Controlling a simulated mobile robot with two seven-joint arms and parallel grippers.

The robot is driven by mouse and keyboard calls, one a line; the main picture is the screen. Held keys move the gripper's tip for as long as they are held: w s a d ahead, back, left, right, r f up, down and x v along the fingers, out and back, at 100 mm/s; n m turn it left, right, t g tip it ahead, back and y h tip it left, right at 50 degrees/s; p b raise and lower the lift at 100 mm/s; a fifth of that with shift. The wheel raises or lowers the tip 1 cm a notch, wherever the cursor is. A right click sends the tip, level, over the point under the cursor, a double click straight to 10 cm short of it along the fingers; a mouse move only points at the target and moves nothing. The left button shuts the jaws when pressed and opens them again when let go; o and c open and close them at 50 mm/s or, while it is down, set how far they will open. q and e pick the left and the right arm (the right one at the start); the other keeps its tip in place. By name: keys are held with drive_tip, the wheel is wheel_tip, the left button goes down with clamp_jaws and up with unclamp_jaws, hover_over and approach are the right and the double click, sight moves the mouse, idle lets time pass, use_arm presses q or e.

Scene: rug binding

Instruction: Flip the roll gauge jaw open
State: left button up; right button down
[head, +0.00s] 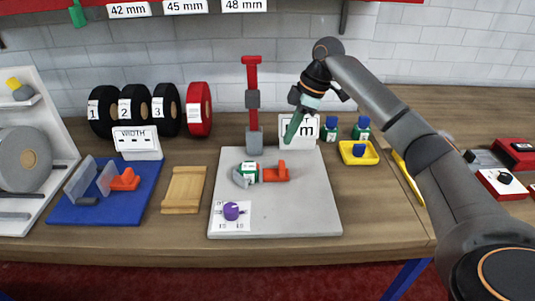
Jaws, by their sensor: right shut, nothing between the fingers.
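A blue board (145,203) on the left of the bench carries two upright grey plates, the left one (80,178) and the right one (106,178), with an orange block (125,180) beside them. A white WIDTH sign (140,150) stands behind it; this looks like the roll gauge. I cannot tell which part is its jaw. My right gripper (291,136) is shut and empty, pointing down above the back of the grey plate (285,215), well right of the blue board. It partly covers a white sign (305,130). My left gripper is out of view.
The grey plate holds a tall red and grey post (253,100), an orange clamp-like part (278,173) and a purple knob (231,211). A wooden tray (184,190) lies between the boards. Several numbered rolls (133,110) stand behind. A yellow tray (358,153) is at right.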

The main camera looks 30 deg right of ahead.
sight(271, 173)
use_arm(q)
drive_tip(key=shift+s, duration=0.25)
use_arm(e)
drive_tip(key=shift+s+r, duration=0.1)
drive_tip(key=x, duration=1)
drive_tip(key=shift+a, duration=0.1)
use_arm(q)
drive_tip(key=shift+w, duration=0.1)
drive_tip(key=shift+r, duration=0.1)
